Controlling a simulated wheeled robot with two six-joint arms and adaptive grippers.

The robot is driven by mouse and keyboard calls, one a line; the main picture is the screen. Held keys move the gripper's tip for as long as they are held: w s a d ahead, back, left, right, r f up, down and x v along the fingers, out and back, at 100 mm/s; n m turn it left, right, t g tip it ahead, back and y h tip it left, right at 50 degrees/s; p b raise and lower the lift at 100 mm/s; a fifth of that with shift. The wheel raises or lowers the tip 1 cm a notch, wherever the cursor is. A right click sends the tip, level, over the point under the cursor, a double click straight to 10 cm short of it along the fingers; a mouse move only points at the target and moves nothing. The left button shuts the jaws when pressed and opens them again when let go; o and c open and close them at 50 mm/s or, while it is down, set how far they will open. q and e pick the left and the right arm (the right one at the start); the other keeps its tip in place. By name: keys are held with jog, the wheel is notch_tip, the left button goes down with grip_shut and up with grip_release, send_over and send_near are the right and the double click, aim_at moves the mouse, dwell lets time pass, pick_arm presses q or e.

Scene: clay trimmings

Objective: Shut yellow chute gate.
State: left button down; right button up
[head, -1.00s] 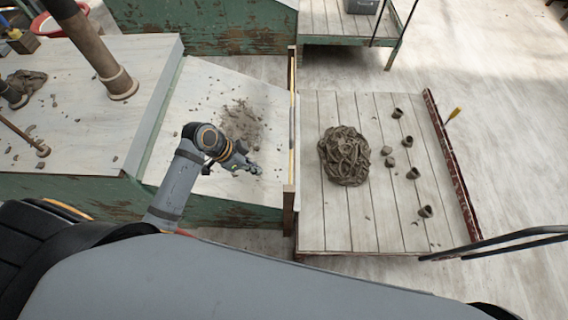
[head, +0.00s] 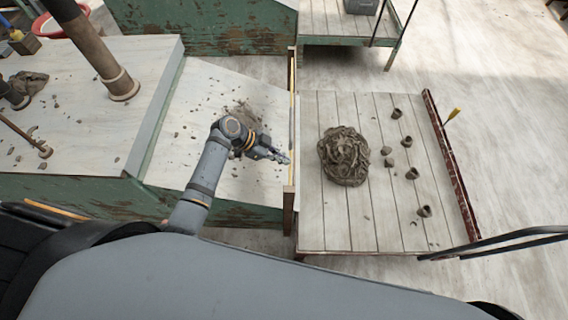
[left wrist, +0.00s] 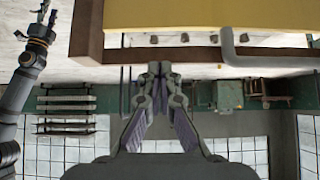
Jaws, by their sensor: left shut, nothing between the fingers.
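The yellow chute gate (head: 291,88) shows almost edge-on in the head view, as a thin strip in a wooden frame (head: 289,205) at the chute's right end. In the left wrist view the yellow panel (left wrist: 170,14) fills the top, with a grey bent bar (left wrist: 229,48) beside it. A gap lies between panel and brown beam (left wrist: 125,56). My left gripper (head: 287,159) is shut and empty, close to the frame; its fingers (left wrist: 160,68) point toward the beam. Contact cannot be told. My right gripper (left wrist: 41,30) shows at the left wrist view's left edge; its opening is unclear.
The pale chute (head: 215,95) holds scattered clay crumbs. Right of the gate, a planked cart (head: 330,225) carries a clay heap (head: 343,156) and several small clay pieces. A thick brown pipe (head: 95,48) stands on the left table.

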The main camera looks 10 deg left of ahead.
pick_arm(q)
jog(key=shift+d+f, duration=0.15)
jog(key=shift+f, duration=1)
jog(key=shift+d+f, duration=0.1)
jog(key=shift+f, duration=1)
jog(key=shift+f, duration=0.1)
notch_tip(320, 180, down, 12)
jog(key=b, duration=1)
jog(key=shift+b, duration=0.35)
